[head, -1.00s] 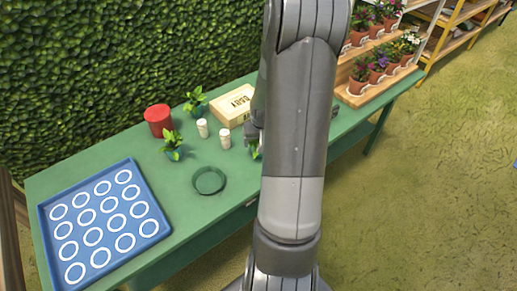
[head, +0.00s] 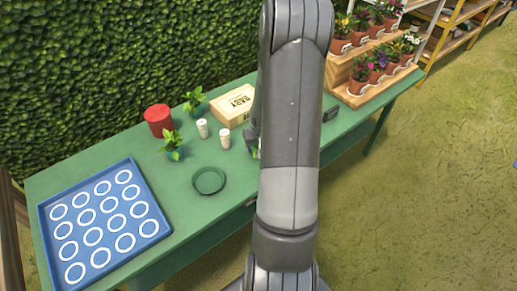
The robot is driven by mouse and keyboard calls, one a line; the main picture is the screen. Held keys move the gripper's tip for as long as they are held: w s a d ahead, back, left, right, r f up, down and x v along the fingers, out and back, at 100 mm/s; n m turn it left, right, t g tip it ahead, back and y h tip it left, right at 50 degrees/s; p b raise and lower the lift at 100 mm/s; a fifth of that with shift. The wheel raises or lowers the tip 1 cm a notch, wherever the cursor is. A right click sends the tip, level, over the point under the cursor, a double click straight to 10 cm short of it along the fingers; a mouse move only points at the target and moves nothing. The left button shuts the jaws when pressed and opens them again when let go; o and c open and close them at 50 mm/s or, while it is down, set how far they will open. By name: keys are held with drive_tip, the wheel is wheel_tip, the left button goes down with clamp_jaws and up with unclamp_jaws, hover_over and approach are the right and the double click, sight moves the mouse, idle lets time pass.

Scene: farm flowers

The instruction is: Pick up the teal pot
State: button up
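Small pots with leafy green plants stand on the green table: a teal pot (head: 173,156) at the middle left, and another teal-looking pot (head: 195,110) behind it. Green leaves of a third plant (head: 254,153) show at the left edge of my arm; its pot is almost wholly hidden. A dark part of my gripper (head: 252,137) sticks out left of my arm, just above those leaves. The rest of my gripper is hidden behind my arm, so its fingers and any contact with the plant or pot cannot be seen.
Two white bottles (head: 224,139) and a wooden box (head: 233,105) stand near the gripper. A red pot (head: 158,121), a green saucer (head: 209,181) and a blue tray with white rings (head: 150,228) lie to the left. A wooden stand of potted flowers (head: 361,96) is on the right.

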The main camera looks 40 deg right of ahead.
drive_tip(key=c, duration=0.6)
drive_tip(key=shift+o, duration=0.2)
drive_tip(key=shift+r, duration=0.15)
